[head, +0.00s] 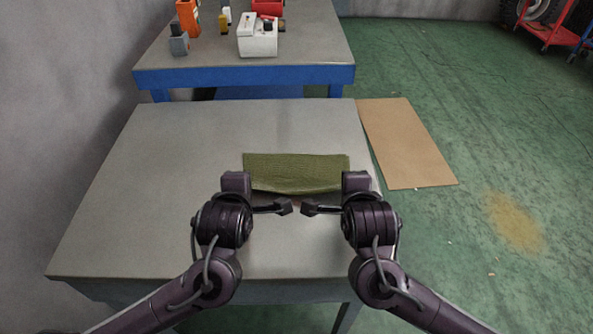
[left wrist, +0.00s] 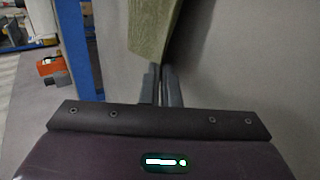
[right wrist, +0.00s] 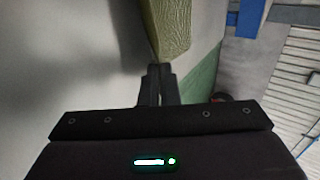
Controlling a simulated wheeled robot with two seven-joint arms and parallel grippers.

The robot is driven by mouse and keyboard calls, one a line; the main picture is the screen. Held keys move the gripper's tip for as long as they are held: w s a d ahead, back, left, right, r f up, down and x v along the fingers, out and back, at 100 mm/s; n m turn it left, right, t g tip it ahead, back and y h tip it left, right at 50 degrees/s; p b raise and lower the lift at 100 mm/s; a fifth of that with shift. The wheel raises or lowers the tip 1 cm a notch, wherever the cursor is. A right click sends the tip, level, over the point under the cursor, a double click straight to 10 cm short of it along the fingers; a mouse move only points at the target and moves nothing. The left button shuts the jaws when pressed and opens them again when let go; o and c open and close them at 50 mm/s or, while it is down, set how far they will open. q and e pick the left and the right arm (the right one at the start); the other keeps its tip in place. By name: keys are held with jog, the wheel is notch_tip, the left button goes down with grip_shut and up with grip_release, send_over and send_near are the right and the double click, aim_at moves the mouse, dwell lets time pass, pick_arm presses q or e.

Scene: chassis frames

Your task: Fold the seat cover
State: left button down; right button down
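The seat cover (head: 297,172) is a green textured cloth near the front right of the grey table (head: 160,190). My left gripper (head: 241,187) is at its near left corner and my right gripper (head: 351,187) at its near right corner. In the left wrist view, the fingers (left wrist: 160,74) are close together with the cloth (left wrist: 152,30) at their tips. In the right wrist view, the fingers (right wrist: 157,74) are likewise together at the cloth's narrow end (right wrist: 168,30). The near edge seems lifted, with a dark strip beneath it. The fingertips are hidden in the head view.
A brown board (head: 405,140) lies on the green floor right of the table. A blue-edged bench (head: 245,75) behind holds a white box (head: 257,38), an orange item (head: 187,18) and other small things. The table's left side is clear.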

pick_arm(q)
jog(key=shift+s, duration=0.15)
pick_arm(e)
jog(key=shift+s, duration=0.15)
pick_arm(q)
jog(key=c, duration=2.1)
grip_release()
pick_arm(e)
jog(key=c, duration=2.1)
grip_release()
jog(key=shift+f, duration=0.1)
pick_arm(q)
jog(key=o, duration=0.8)
pick_arm(e)
jog(key=o, duration=0.8)
